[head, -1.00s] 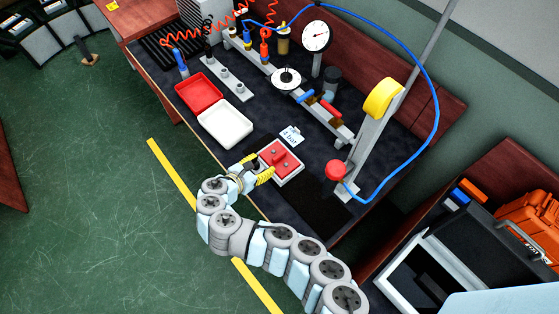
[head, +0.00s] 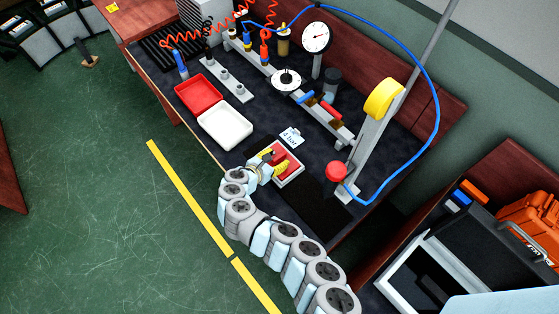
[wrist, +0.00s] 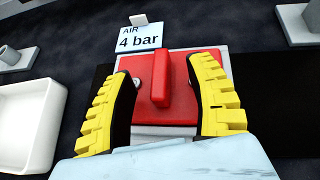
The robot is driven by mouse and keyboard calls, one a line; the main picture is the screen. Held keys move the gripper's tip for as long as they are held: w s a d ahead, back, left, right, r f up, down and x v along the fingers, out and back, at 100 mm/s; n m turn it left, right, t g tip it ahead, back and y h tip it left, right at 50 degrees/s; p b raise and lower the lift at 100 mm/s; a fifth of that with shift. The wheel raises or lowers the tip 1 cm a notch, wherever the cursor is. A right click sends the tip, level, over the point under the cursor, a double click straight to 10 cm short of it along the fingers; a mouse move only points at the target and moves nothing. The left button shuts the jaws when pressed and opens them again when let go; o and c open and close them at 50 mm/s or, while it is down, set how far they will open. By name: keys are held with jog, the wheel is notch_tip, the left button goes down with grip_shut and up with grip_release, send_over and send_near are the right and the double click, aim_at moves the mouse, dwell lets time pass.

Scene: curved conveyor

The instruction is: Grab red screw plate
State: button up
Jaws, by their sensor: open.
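The red screw plate (wrist: 183,107) lies on a light grey base on the dark bench top, with a raised red bar (wrist: 164,82) along its middle. In the head view the plate (head: 291,158) is partly covered by my gripper. My gripper (wrist: 163,88) has yellow ribbed fingers with dark inner pads. It is open, with one finger on each side of the raised bar. Gaps show between the bar and both fingers. In the head view my gripper (head: 277,161) is over the plate's left part. Whether the fingertips touch the plate cannot be told.
A sign reading "4 bar" (wrist: 139,38) stands just behind the plate. A white tray (head: 225,127) and a red tray (head: 199,93) lie to the left. A red knob (head: 336,172) on a post with a yellow wheel (head: 383,98) stands to the right.

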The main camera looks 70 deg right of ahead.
jog(key=shift+x, duration=1)
grip_shut()
